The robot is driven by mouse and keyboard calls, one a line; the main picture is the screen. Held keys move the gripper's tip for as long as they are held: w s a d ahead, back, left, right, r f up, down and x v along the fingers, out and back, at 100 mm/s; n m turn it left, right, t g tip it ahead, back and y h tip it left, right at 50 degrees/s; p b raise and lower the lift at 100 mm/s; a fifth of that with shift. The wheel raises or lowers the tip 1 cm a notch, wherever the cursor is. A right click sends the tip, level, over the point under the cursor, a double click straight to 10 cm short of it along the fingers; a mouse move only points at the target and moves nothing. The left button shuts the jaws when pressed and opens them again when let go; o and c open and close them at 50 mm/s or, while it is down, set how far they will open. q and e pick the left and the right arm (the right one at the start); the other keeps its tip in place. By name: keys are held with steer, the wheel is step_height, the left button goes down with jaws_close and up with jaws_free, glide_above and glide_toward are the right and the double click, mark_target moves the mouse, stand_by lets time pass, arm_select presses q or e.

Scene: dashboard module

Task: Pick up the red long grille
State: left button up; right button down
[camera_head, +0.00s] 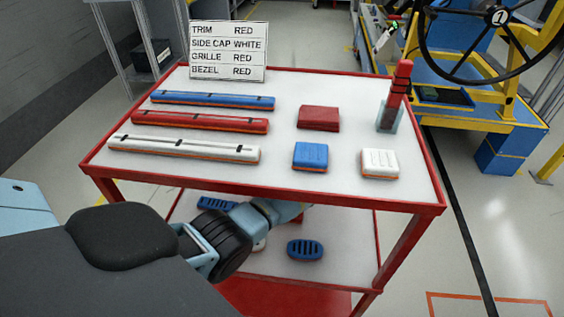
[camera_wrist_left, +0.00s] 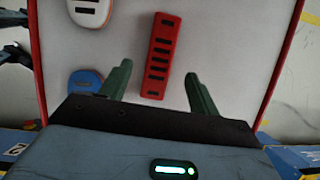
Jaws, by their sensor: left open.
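The red long grille (camera_wrist_left: 161,50) is a red bar with a row of dark slots, lying on a pale surface in the left wrist view. In the head view only a bit of red (camera_head: 298,218) shows on the lower shelf beside my left arm. My left gripper (camera_wrist_left: 156,72) is open and empty, with its green fingers on either side of the grille's near end in the picture. How far the fingers are above the shelf I cannot tell. My left fingers are hidden in the head view, behind the arm. My right gripper is not in view.
The lower shelf (camera_head: 345,255) also holds blue slotted grilles (camera_head: 305,249) and a white part. The red-framed upper shelf (camera_head: 230,180) above my arm holds long bars, small blocks and a sign (camera_head: 228,50). In the wrist view, oval parts (camera_wrist_left: 85,80) lie left of the grille.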

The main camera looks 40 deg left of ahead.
arm_select(q)
steer(key=b+x, duration=0.1)
steer(key=x, duration=0.4)
steer(key=shift+d, duration=0.1)
steer(key=shift+r, duration=0.1)
steer(key=c, duration=1.1)
steer(key=shift+r, duration=0.1)
